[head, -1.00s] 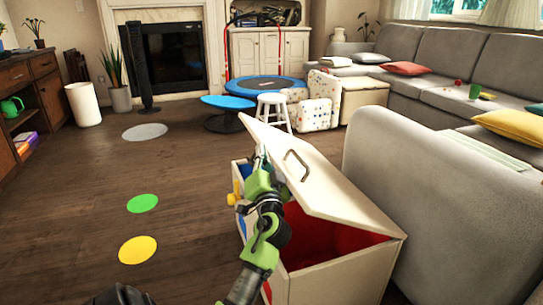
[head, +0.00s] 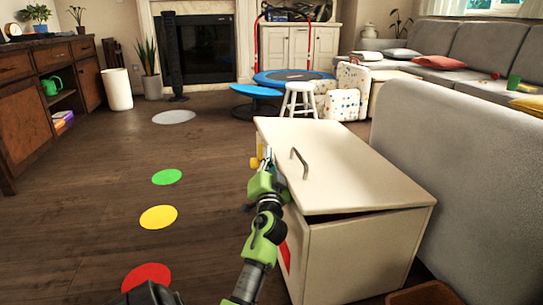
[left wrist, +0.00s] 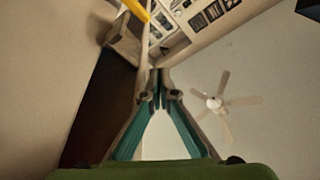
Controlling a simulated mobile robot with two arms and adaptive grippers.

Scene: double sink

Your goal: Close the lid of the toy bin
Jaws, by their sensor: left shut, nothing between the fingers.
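The toy bin (head: 365,257) is a cream box standing beside the sofa. Its lid (head: 345,170) lies almost flat over the top, with a thin dark gap under its near edge. A grey handle (head: 300,163) is on the lid. My left gripper (head: 267,156) is shut and empty at the left side of the bin, close to the lid's left edge; whether it touches is unclear. In the left wrist view its fingers (left wrist: 157,80) are together, with the ceiling behind. The bin's inside is hidden.
A grey sofa arm (head: 470,185) stands close on the bin's right. A white stool (head: 300,98) and blue trampoline (head: 290,77) are behind it. Green (head: 167,177), yellow (head: 158,217) and red (head: 147,277) floor discs lie to the left, where the floor is open.

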